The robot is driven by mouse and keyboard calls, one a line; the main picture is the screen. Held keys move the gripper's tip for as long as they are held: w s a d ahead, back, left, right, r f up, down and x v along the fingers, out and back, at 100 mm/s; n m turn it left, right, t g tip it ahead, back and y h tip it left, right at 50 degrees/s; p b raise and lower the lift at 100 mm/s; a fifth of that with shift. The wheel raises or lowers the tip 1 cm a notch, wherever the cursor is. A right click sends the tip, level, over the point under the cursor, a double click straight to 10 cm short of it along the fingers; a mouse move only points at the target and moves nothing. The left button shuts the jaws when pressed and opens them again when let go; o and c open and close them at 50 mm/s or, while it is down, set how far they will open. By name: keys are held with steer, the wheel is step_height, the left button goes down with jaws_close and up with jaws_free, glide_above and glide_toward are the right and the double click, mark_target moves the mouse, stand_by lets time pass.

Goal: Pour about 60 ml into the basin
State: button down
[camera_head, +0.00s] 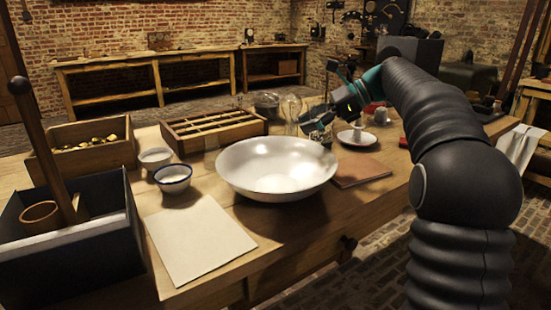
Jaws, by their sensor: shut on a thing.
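The wide white basin (277,168) stands upright in the middle of the wooden table. Its inside looks pale, and I cannot make out any liquid in it. My gripper (312,124) is just behind the basin's far right rim. It is shut on what looks like a clear glass jar (290,108) at its left side. The jar looks roughly upright and is behind the rim, not over the bowl. The fingers are small and dark here, so the exact grip is hard to see. Any liquid level in the jar cannot be told.
Left of the basin are a blue-rimmed bowl (173,178), a small white bowl (155,157) and a paper sheet (200,240). A compartmented wooden tray (213,129) is behind. A brown book (361,170) and a saucer (357,138) are right.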

steer(key=a+h, duration=0.1)
steer(key=s+n+t+h, duration=0.1)
steer(key=h, duration=0.1)
steer(key=shift+a+f, duration=0.1)
steer(key=shift+a, duration=0.25)
steer(key=shift+s+a+f+n+t+h, duration=0.2)
steer(key=shift+f+t+h, duration=0.1)
steer(key=shift+f+h, duration=0.2)
steer(key=shift+s+a+f+n+t+h, duration=0.2)
steer(key=shift+f+t+h, duration=0.1)
steer(key=shift+f+h, duration=0.15)
steer(key=shift+w+d+f+n+t+h, duration=0.15)
steer(key=shift+n+t+h, duration=0.25)
steer(key=shift+t+h, duration=0.5)
steer(key=shift+w+d+h, duration=0.1)
steer(key=shift+d+h, duration=0.05)
steer(key=shift+h, duration=0.2)
steer(key=shift+r+n+t+h, duration=0.3)
steer(key=shift+r+h, duration=0.05)
steer(key=shift+h, duration=0.15)
steer(key=shift+w+d+f+t+h+b, duration=0.15)
steer(key=shift+f+t+h+b, duration=0.3)
steer(key=shift+h, duration=0.25)
steer(key=shift+s+a+f+n+t+h+b, duration=0.4)
steer(key=shift+a+n+t+h+b, duration=0.15)
steer(key=shift+b, duration=0.75)
